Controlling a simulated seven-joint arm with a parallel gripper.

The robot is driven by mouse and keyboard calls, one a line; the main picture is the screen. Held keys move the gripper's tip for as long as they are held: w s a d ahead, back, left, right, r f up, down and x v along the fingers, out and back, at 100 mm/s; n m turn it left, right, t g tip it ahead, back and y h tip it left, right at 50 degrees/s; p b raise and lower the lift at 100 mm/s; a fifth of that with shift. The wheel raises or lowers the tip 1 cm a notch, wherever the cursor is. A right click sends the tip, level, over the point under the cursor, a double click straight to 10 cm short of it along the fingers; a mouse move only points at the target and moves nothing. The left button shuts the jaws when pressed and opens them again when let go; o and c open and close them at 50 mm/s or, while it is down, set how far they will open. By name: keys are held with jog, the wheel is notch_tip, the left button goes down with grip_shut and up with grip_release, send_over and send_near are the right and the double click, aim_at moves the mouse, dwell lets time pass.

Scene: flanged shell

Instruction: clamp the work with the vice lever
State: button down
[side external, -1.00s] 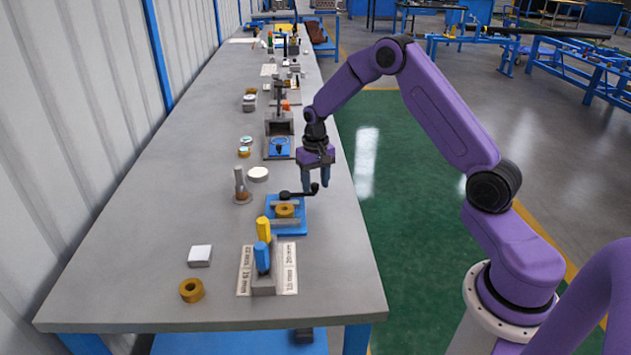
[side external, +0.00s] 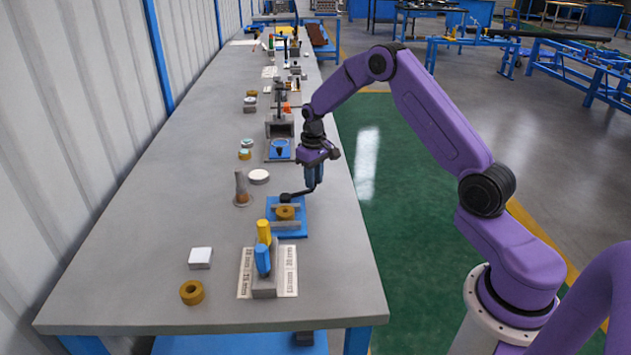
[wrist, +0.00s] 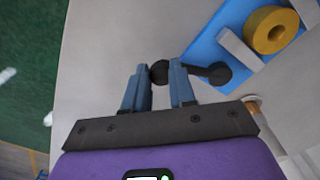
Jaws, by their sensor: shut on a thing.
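The vice has a blue base (side external: 296,231) with grey jaws, and a brass ring (side external: 285,213), the work, sits between them. The black vice lever (side external: 298,195) runs from its pivot at the far side of the vice to the right. My gripper (side external: 312,186) is at the lever's free end and hides its knob in the side view. In the wrist view my gripper (wrist: 159,70) has its blue fingers on either side of the round black lever knob (wrist: 159,74), shut on it. The ring (wrist: 270,30) and pivot also show there.
A rack with yellow and blue handles (side external: 264,270) stands in front of the vice. A loose brass ring (side external: 191,292) and white block (side external: 200,257) lie front left.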

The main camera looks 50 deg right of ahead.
jog(key=w+n, duration=0.2)
jog(key=shift+w+d+n, duration=0.1)
jog(key=shift+d+n, duration=0.25)
jog(key=shift+n, duration=0.05)
jog(key=w+n, duration=0.2)
jog(key=shift+d+n, duration=0.1)
jog(key=shift+n, duration=0.3)
jog(key=w+n, duration=0.2)
jog(key=shift+w+n, duration=0.1)
jog(key=shift+n, duration=0.3)
jog(key=shift+w+a+n, duration=0.4)
jog(key=shift+w+n, duration=0.2)
jog(key=shift+n, duration=0.3)
jog(key=shift+w, duration=0.1)
jog(key=c, duration=0.9)
grip_release()
jog(key=shift+r, duration=0.15)
